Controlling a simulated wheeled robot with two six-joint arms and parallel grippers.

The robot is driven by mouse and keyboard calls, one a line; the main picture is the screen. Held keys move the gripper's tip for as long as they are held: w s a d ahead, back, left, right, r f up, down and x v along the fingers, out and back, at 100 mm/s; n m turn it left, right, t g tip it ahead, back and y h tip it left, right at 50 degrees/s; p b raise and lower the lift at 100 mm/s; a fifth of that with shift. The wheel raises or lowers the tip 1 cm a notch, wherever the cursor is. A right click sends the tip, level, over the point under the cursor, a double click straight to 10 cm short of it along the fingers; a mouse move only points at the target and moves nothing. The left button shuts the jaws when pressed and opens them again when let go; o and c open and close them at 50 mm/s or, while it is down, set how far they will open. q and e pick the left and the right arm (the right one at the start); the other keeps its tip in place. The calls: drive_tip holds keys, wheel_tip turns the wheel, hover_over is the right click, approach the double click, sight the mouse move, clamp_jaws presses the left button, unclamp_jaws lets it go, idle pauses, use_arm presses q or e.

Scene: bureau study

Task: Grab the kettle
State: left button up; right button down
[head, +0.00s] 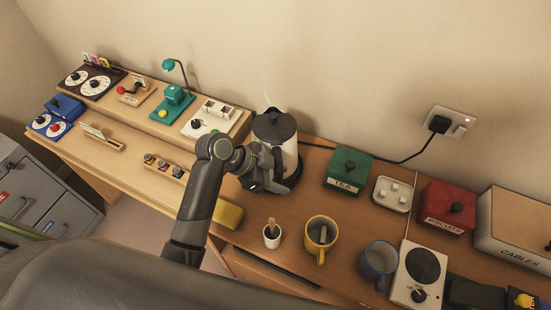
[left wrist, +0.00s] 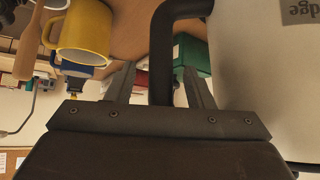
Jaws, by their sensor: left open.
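The kettle (head: 289,156) is pale-bodied with a dark lid and stands on its dark base on the desk, by the wall. My left gripper (head: 268,178) is at its near left side and covers part of it in the head view. In the left wrist view, the black kettle handle (left wrist: 162,75) lies between the two open fingers of the gripper (left wrist: 160,85), with a gap on each side. The pale kettle body (left wrist: 255,75) fills the right of that view. My right gripper is not in view.
A green TEA box (head: 346,168) is right of the kettle. A cord runs to the wall socket (head: 450,121). A raised shelf (head: 150,113) holds gadgets at left.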

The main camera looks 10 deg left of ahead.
use_arm(q)
clamp_jaws()
idle(0.3)
drive_tip(key=shift+w, duration=0.1)
idle(1.0)
